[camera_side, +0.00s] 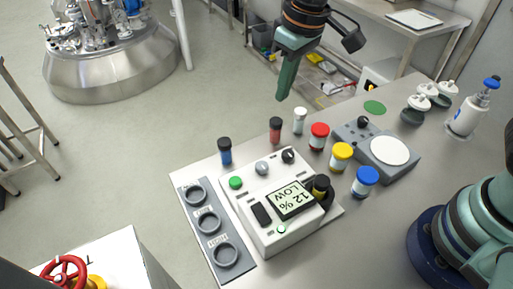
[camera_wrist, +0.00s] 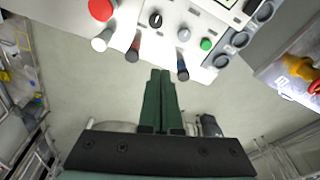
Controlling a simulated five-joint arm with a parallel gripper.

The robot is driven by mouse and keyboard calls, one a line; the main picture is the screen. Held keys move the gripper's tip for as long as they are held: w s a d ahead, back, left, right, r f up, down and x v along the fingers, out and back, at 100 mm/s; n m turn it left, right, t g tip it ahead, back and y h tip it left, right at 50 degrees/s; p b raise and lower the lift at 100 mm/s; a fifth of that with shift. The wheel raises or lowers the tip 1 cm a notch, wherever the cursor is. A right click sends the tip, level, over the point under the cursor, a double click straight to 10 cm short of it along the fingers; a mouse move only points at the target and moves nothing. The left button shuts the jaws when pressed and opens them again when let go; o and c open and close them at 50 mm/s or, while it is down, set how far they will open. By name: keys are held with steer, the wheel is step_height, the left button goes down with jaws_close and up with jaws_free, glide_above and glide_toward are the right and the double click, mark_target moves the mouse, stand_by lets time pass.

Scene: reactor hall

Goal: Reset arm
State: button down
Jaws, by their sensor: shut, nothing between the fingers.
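My gripper (camera_side: 286,82) hangs in the air beyond the far edge of the bench in the side view, its green fingers pointing down. In the wrist view my gripper (camera_wrist: 160,78) shows its two fingers together with nothing held. It is apart from the vials and the device on the bench. My arm's base stands at the right of the side view.
A white device (camera_side: 279,225) reading "12 % LOW" stands on the bench beside a grey three-ring rack (camera_side: 214,232). Blue (camera_side: 225,151), red (camera_side: 275,130) and white (camera_side: 299,121) vials line the far edge. Capped jars and a grey scale-like unit (camera_side: 389,151) stand right.

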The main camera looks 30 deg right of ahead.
steer(key=s+d+r+m+t, duration=0.2)
steer(key=s+d, duration=0.2)
steer(key=d, duration=0.5)
steer(key=s+d+r+m+t, duration=0.1)
steer(key=s+d+r, duration=0.2)
steer(key=d, duration=0.5)
steer(key=shift+s+d+m+t+h, duration=0.4)
steer(key=shift+s, duration=0.25)
